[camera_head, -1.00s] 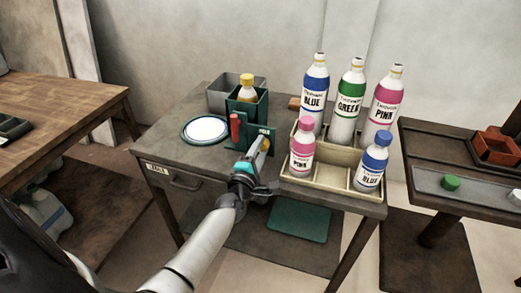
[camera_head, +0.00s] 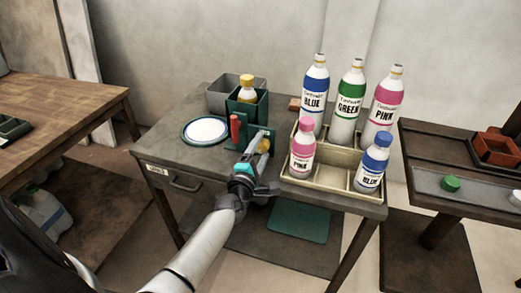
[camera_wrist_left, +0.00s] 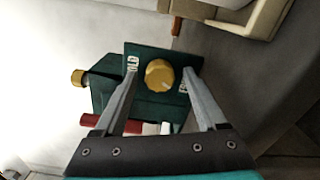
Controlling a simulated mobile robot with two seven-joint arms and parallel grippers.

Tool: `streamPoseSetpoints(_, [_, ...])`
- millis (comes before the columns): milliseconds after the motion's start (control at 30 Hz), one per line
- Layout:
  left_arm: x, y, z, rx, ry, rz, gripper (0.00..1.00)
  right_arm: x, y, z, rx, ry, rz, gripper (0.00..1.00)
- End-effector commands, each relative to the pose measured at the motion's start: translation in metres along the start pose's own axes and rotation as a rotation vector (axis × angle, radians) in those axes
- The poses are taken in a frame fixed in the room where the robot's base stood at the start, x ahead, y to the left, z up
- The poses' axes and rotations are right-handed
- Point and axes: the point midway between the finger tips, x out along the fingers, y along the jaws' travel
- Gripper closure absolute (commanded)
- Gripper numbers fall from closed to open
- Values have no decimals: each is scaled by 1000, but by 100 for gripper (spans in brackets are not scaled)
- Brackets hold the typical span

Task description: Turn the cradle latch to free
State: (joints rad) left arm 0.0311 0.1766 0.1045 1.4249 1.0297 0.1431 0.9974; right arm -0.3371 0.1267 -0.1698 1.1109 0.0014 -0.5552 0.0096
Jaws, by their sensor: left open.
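The cradle latch is a round yellow knob (camera_wrist_left: 160,76) on a dark green panel (camera_wrist_left: 148,52) in the left wrist view. White letters stand on the panel on both sides of the knob, partly covered by my fingers; I cannot tell its setting for sure. The knob also shows in the head view (camera_head: 264,146), at the front of the green cradle (camera_head: 247,108), which holds a yellow-capped bottle (camera_head: 246,88). My left gripper (camera_head: 257,150) is open, its fingers one on each side of the knob; I cannot tell whether they touch it. My right gripper is out of view.
A red handle (camera_head: 235,128) stands beside the panel. A round white dish (camera_head: 205,130) lies left of the cradle. A grey bin (camera_head: 222,96) is behind. A beige crate (camera_head: 322,176) with several bottles stands close on the right. The table's front left is clear.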

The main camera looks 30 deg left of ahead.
Motion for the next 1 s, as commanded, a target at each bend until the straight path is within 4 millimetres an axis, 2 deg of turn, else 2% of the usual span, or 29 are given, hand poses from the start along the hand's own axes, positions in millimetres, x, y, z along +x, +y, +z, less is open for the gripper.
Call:
streamPoseSetpoints(267, [-11,0,0,2,0,-2,26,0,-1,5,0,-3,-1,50])
streamPoseSetpoints(633, [-72,0,0,3,-1,-4,26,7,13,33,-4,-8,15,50])
streamPoseSetpoints(1000, [-132,0,0,1,-1,-3,26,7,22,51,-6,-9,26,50])
